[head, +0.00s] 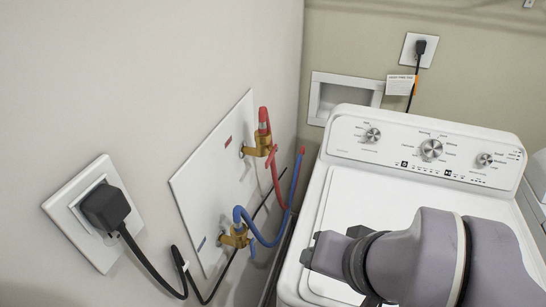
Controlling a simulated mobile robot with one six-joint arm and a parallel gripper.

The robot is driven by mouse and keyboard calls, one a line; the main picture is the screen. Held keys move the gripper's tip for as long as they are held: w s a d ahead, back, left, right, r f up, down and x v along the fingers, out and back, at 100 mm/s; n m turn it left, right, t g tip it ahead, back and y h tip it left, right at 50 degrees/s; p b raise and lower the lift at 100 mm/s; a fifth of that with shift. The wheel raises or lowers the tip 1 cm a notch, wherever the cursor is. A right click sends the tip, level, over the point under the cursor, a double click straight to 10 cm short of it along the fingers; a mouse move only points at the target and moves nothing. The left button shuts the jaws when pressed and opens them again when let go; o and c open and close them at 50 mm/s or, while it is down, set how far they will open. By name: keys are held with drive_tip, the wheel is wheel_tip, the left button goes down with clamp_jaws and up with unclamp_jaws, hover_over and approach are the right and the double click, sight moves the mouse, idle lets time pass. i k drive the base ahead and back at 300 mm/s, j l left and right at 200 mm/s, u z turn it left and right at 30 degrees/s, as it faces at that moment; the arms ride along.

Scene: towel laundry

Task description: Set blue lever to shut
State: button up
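A white panel (205,190) on the left wall carries two brass valves. The lower brass valve (236,238) has a blue hose (270,243) arching off its top. A small blue piece (252,252), which looks like the blue lever, points down at the valve's right side. It is too small to tell its exact setting. The upper brass valve (258,147) has a red lever (264,120) pointing up and a red hose (276,185). My arm's grey end, with dark parts (312,252) at its tip, is over the washer, right of the blue valve and apart from it. Its fingers are not clearly shown.
A white washer (340,205) with a knob panel (430,150) fills the right. A black plug (105,208) sits in a left-wall outlet; its cord hangs below the panel. Hoses run into the narrow gap between wall and washer. Space before the blue valve looks open.

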sight(253, 243)
drive_tip(key=k+l+u, duration=0.15)
drive_tip(key=u, duration=0.2)
drive_tip(key=k+u, duration=0.7)
drive_tip(key=i+l, duration=0.15)
drive_tip(key=l, duration=0.15)
drive_tip(key=i+l, duration=0.15)
drive_tip(key=l, duration=0.15)
